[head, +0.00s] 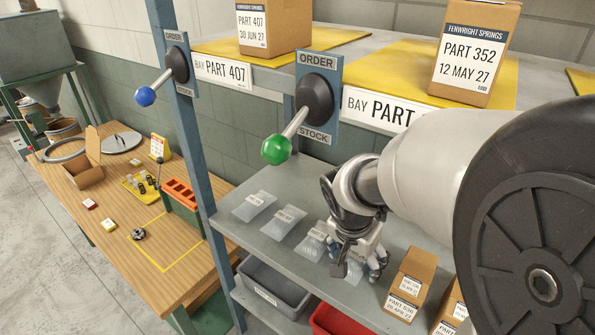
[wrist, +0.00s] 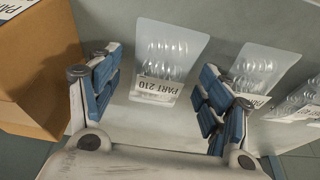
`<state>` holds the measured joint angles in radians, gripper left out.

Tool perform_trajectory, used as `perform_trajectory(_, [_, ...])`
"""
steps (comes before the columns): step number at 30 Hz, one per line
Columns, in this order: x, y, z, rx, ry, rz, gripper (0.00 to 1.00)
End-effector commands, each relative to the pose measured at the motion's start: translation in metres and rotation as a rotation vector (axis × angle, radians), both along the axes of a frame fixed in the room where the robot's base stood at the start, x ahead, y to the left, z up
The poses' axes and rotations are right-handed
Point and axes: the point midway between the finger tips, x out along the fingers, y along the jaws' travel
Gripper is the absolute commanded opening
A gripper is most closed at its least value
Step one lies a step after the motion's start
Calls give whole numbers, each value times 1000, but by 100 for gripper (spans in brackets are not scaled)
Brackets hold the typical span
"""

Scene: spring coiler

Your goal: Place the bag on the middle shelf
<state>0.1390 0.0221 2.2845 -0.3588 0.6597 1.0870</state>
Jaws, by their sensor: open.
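Several clear plastic bags with white labels lie flat in a row on the grey middle shelf (head: 235,222). The bag labelled PART 210 (wrist: 168,52) lies on the shelf just beyond and between my fingers in the wrist view. In the head view, the nearest bag (head: 343,270) is partly hidden by my gripper (head: 357,270), which points down just above the shelf. My gripper (wrist: 158,72) is open and empty, with blue finger pads apart. A second bag (wrist: 254,68) is partly behind the right finger, and more bags (head: 254,204) lie further left in the head view.
Cardboard boxes (head: 411,284) stand close to the right of my gripper; one box (wrist: 38,65) fills the wrist view's left side. Levers with green (head: 276,149) and blue (head: 145,96) knobs jut out above. Grey (head: 270,290) and red (head: 335,320) bins sit below.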

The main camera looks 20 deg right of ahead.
Motion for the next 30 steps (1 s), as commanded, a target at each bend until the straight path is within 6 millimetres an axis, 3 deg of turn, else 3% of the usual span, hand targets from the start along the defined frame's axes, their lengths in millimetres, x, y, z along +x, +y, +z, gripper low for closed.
perform_trajectory(7, [0,0,2,0,0,0,71])
perform_trajectory(11, [-1,2,14,-1,-5,0,71])
perform_trajectory(22, [-47,70,14,-1,-2,9,71])
perform_trajectory(30, [-67,97,14,-1,0,3,71])
